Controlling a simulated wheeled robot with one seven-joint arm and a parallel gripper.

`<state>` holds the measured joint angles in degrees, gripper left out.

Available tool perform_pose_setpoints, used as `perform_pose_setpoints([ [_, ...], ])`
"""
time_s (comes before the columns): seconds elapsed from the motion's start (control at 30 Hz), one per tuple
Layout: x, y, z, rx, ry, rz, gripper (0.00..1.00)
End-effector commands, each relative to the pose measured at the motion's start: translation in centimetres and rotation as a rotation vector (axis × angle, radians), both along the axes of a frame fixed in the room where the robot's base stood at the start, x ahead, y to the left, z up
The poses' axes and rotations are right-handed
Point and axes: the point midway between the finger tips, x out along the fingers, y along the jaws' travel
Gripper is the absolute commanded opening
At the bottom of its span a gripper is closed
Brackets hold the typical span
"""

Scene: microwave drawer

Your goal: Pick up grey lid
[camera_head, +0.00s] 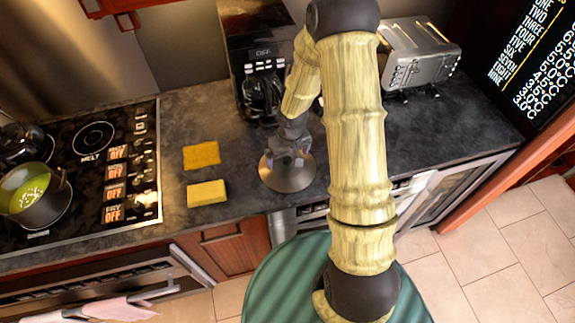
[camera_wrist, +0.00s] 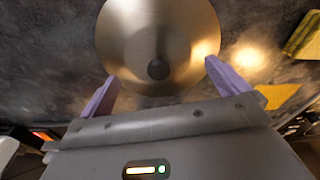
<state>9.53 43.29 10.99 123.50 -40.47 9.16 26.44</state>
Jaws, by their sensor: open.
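The grey lid (camera_head: 288,178) is a round metal disc lying on the dark countertop near its front edge. In the wrist view the lid (camera_wrist: 130,45) fills the top middle, with a dark round knob (camera_wrist: 158,69) at its centre. My gripper (camera_head: 288,155) is above the lid in the head view and hides part of it. In the wrist view my gripper (camera_wrist: 162,85) has its two purple fingers spread wide, one on each side of the knob. Nothing is between them in contact. I cannot tell the exact height of the fingertips over the lid.
A yellow sponge (camera_head: 207,193) and a yellow cloth (camera_head: 202,155) lie left of the lid. A coffee maker (camera_head: 262,80) stands behind it, and a toaster (camera_head: 420,55) at the back right. A stove (camera_head: 85,165) with a pot (camera_head: 40,205) is at the left.

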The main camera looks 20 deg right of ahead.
Motion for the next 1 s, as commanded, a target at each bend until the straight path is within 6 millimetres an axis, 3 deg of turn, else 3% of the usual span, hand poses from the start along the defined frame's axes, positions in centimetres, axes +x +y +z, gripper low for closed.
perform_pose_setpoints([
  [0.27, 0.4, -0.1, -2.8, 0.0, 0.0, 0.0, 1.0],
  [0.8, 0.5, -0.1, -2.8, 0.0, -0.001, -0.002, 1.0],
  [1.0, 0.5, -0.1, -2.9, 0.0, 0.0, -0.002, 0.61],
])
